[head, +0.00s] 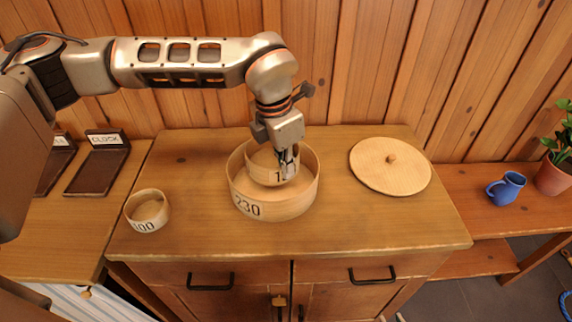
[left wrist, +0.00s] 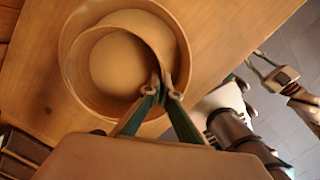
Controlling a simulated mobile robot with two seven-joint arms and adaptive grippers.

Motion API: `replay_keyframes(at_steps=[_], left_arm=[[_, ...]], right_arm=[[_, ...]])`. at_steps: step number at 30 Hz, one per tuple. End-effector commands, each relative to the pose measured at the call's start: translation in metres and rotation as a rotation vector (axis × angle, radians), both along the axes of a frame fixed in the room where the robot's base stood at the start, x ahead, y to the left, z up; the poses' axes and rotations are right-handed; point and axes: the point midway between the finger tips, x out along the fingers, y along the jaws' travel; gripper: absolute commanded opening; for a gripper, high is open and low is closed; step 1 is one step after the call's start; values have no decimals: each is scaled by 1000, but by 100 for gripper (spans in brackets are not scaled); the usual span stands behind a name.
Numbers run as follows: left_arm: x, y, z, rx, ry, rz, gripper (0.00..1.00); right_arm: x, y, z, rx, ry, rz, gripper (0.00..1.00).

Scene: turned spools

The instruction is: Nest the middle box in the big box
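The big box (head: 300,203), a round wooden box marked 230, stands open on the cabinet top. The middle box (head: 259,174), a smaller round box, is inside its rim, towards the back; its label is partly hidden by my gripper. In the left wrist view the middle box (left wrist: 120,65) lies within the wall of the big box (left wrist: 68,62). I cannot tell whether it touches the floor. My left gripper (head: 288,172) points down, shut on the middle box's near right wall. My right gripper (left wrist: 256,61) shows only in the left wrist view, away from the boxes, fingers apart.
A small round box (head: 147,226) marked 100 stands at the cabinet's left. A round lid (head: 390,170) with a knob lies at the right. A blue mug (head: 507,188) and a potted plant (head: 555,177) stand on the right-hand bench. The cabinet's front middle is clear.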

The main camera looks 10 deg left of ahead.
Motion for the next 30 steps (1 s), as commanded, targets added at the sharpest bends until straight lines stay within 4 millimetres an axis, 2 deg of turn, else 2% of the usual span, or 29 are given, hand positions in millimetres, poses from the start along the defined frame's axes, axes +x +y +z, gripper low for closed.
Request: replay_keyframes(at_steps=[8, 9, 11, 12, 19, 21, 30], left_arm=[[0, 0, 0, -1, -1, 0, 0], [0, 0, 0, -1, -1, 0, 4], [0, 0, 0, -1, -1, 0, 19], [0, 0, 0, -1, -1, 0, 24], [0, 0, 0, -1, -1, 0, 24], [0, 0, 0, 0, 0, 0, 37], [0, 0, 0, 0, 0, 0, 37]], right_arm=[[0, 0, 0, 0, 0, 0, 21], [0, 0, 0, 0, 0, 0, 21], [0, 0, 0, 0, 0, 0, 21], [0, 0, 0, 0, 1, 0, 21], [0, 0, 0, 0, 1, 0, 21], [0, 0, 0, 0, 1, 0, 21], [0, 0, -1, 0, 1, 0, 21]])
